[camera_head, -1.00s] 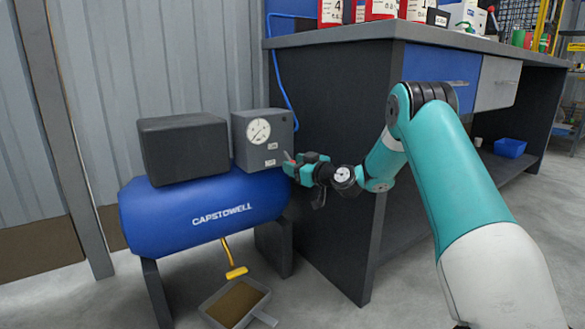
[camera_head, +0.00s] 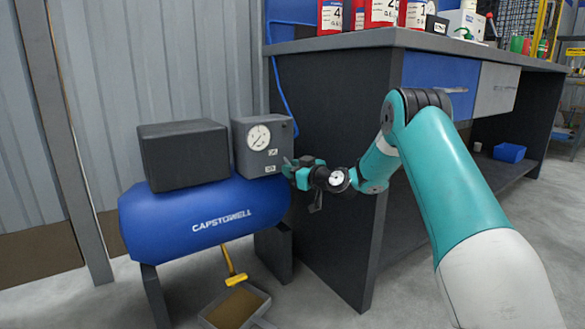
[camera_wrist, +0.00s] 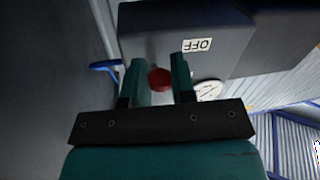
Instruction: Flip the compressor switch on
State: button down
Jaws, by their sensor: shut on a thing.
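The blue compressor (camera_head: 165,222) stands at the left in the head view. A grey control box (camera_head: 245,158) with a round gauge (camera_head: 258,137) sits on its right end. My gripper (camera_head: 288,170) is at the right side of this box. In the wrist view, a red knob (camera_wrist: 159,80) sits between the fingers of my gripper (camera_wrist: 157,75), which is shut on it. A white OFF label (camera_wrist: 197,45) shows upside down on the box face beyond the fingers. The fingers hide part of the switch, and its exact position cannot be told.
A dark box (camera_head: 185,160) sits on the compressor's left end. A workbench (camera_head: 330,130) stands close behind and right of my gripper. A yellow-handled part (camera_head: 236,279) hangs above a tray (camera_head: 262,300) on the floor. A blue hose (camera_head: 275,90) runs up beside the bench.

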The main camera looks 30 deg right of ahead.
jog(key=r+g+p, duration=0.2)
jog(key=p, duration=0.5)
jog(key=shift+s+a+r, duration=0.1)
jog(key=shift+s+r, duration=0.05)
jog(key=shift+s, duration=0.05)
jog(key=g+p, duration=0.1)
jog(key=p, duration=0.2)
jog(key=r+g+p, duration=0.1)
jog(key=g+p, duration=0.1)
jog(key=p, duration=0.2)
jog(key=shift+r+m+h, duration=0.1)
jog(key=shift+m+h, duration=0.3)
jog(key=g+p, duration=0.1)
jog(key=p, duration=0.2)
jog(key=r+g+p, duration=0.1)
jog(key=g+p, duration=0.1)
jog(key=p, duration=0.1)
jog(key=shift+p, duration=0.4)
jog(key=g+p, duration=0.1)
jog(key=p, duration=0.1)
jog(key=g+p, duration=0.2)
jog(key=shift+w+r+m+h, duration=0.1)
jog(key=shift+w+m+h, duration=0.2)
jog(key=shift+m, duration=0.1)
jog(key=shift+g, duration=0.3)
jog(key=c, duration=1.1)
grip_release()
jog(key=shift+a, duration=0.1)
jog(key=shift+o, duration=0.5)
jog(key=shift+p, duration=0.3)
